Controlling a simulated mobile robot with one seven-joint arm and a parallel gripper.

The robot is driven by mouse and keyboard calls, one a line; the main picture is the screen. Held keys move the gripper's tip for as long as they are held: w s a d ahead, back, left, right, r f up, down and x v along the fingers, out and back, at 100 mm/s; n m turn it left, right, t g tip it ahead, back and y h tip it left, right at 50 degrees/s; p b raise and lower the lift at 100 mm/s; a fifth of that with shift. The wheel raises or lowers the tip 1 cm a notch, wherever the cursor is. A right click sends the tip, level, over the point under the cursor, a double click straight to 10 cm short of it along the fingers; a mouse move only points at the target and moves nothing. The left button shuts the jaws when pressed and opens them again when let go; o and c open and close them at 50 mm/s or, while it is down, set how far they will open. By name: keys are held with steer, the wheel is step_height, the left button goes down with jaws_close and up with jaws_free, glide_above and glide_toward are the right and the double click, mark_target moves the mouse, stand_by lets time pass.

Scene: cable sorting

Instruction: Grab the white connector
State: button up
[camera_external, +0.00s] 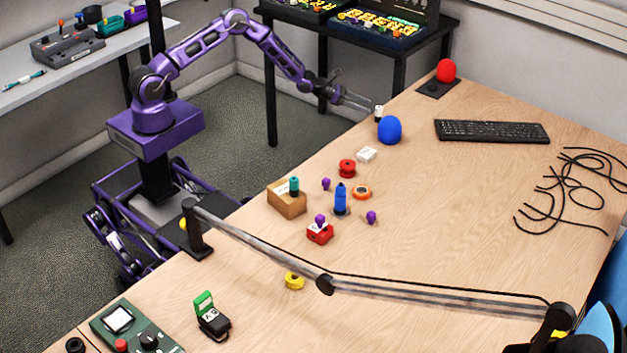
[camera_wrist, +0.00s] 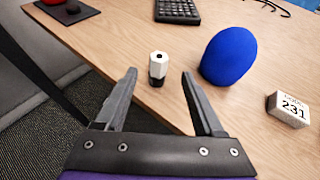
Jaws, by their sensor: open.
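The white connector (camera_wrist: 158,64) stands upright on the table near its edge, white on top with a black lower part. In the wrist view it is just beyond my open fingertips and roughly between their lines. In the external view the white connector (camera_external: 378,112) is at the tip of my gripper (camera_external: 371,104), left of a blue foam ball. My gripper (camera_wrist: 159,72) is open, with nothing between its fingers. I cannot tell from the external view whether a finger touches the connector.
The blue foam ball (camera_wrist: 229,56) stands close to the right of the connector. A white box marked 231 (camera_wrist: 289,108) lies further right. A keyboard (camera_external: 491,131) and black cables (camera_external: 570,190) lie beyond. Several small parts and a cardboard box (camera_external: 287,203) stand nearer on the table.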

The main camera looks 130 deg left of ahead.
mark_target(379, 111)
steer(key=shift+b+x, duration=0.5)
steer(key=shift+x, duration=2.75)
steer(key=shift+s+a, duration=0.1)
steer(key=shift+a, duration=0.05)
jaws_close()
